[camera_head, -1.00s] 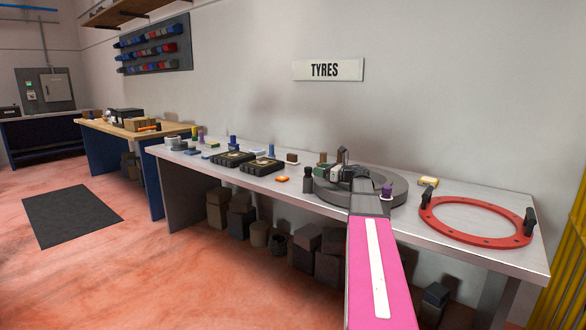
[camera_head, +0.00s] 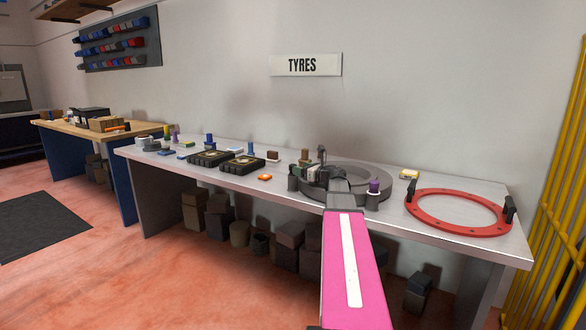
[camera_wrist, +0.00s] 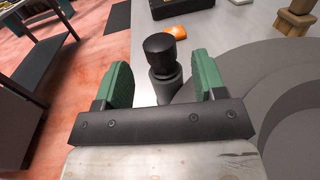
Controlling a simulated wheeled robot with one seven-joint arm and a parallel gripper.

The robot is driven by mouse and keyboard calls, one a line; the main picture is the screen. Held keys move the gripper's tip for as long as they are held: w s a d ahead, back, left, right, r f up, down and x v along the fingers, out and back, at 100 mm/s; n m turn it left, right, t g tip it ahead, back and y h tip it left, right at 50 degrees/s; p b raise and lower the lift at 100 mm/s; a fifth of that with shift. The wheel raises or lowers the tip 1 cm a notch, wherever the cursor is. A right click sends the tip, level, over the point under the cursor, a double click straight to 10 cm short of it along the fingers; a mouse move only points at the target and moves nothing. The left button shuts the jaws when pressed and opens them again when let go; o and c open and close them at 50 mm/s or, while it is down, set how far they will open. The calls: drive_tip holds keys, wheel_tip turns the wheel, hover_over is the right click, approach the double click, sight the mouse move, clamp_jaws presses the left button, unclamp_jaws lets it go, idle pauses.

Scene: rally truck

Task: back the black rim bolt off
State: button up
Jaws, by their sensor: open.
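The black rim bolt (camera_wrist: 160,48) stands upright in the wrist view, a black knob on a grey cylindrical post. In the head view it is a small dark upright piece (camera_head: 293,178) at the left edge of the dark grey round rim (camera_head: 382,178). The rim also fills the right of the wrist view (camera_wrist: 262,85). My gripper (camera_wrist: 163,80) is open, its green fingers apart on the left and right of the bolt's line. I cannot tell whether either finger touches it. In the head view my gripper (camera_head: 309,172) is right beside the bolt.
A purple-topped post (camera_head: 374,187) stands at the rim's front right. An orange piece (camera_head: 265,177) lies on the bench left of the bolt. Black trays (camera_head: 242,165) stand further left. A red ring (camera_head: 418,214) with black handles lies on the right.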

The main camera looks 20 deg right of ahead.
drive_tip(key=shift+x, duration=2.55)
drive_tip(key=c, duration=0.9)
